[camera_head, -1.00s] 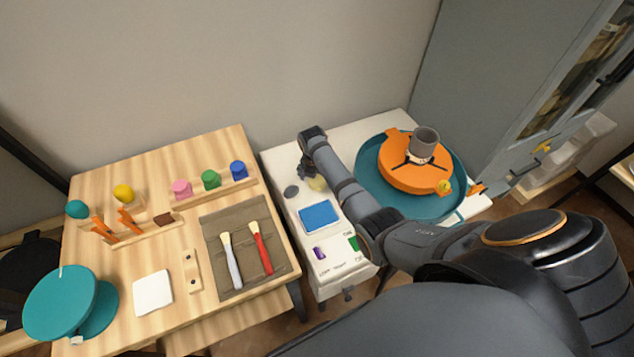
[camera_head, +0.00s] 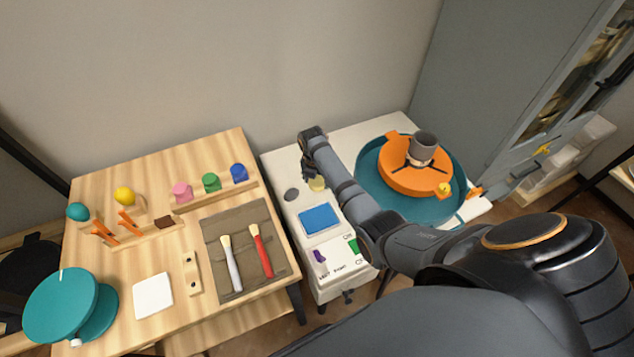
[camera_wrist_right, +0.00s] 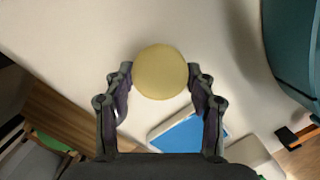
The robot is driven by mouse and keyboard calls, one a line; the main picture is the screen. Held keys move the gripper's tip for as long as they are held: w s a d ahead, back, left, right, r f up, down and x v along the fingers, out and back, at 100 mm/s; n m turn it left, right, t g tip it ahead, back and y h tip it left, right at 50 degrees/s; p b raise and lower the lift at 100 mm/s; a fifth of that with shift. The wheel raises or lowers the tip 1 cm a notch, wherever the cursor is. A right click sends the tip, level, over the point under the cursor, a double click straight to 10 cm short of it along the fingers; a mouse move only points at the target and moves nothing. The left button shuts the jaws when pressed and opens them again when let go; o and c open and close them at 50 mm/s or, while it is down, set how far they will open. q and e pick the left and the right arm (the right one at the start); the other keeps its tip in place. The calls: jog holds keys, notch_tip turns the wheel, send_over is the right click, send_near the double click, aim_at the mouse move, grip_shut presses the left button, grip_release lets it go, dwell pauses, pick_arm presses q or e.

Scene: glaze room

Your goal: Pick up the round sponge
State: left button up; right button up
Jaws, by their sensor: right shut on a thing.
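The round sponge (camera_wrist_right: 160,72) is pale yellow and sits between the fingertips of my right gripper in the right wrist view. My right gripper (camera_wrist_right: 160,78) is shut on it, one finger on each side. In the head view the sponge (camera_head: 317,184) shows only in part beneath my right gripper (camera_head: 312,176), over the white table. I cannot tell whether it touches the tabletop. My left gripper is not in view.
A blue sponge-like block (camera_head: 320,218) lies close by on the white table (camera_head: 290,160). A teal basin (camera_head: 372,180) with an orange wheel (camera_head: 400,178) and grey cup (camera_head: 423,146) stands right. A wooden table (camera_head: 130,170) adjoins.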

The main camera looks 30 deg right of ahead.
notch_tip(320, 180, up, 2)
jog(key=shift+r, duration=0.1)
jog(key=s+d+r+p, duration=0.1)
jog(key=s+d+r, duration=0.1)
jog(key=s+r, duration=0.2)
jog(key=shift+s+d+r, duration=0.35)
jog(key=shift+r, duration=0.6)
jog(key=s+d+r, duration=0.1)
jog(key=s, duration=0.1)
jog(key=s+d+r, duration=0.1)
jog(key=s, duration=0.1)
jog(key=s+d+r, duration=0.1)
jog(key=s, duration=0.1)
jog(key=shift+s+d, duration=0.35)
jog(key=shift+s+d+r, duration=0.15)
jog(key=shift+s+r, duration=0.2)
jog(key=shift+s, duration=0.15)
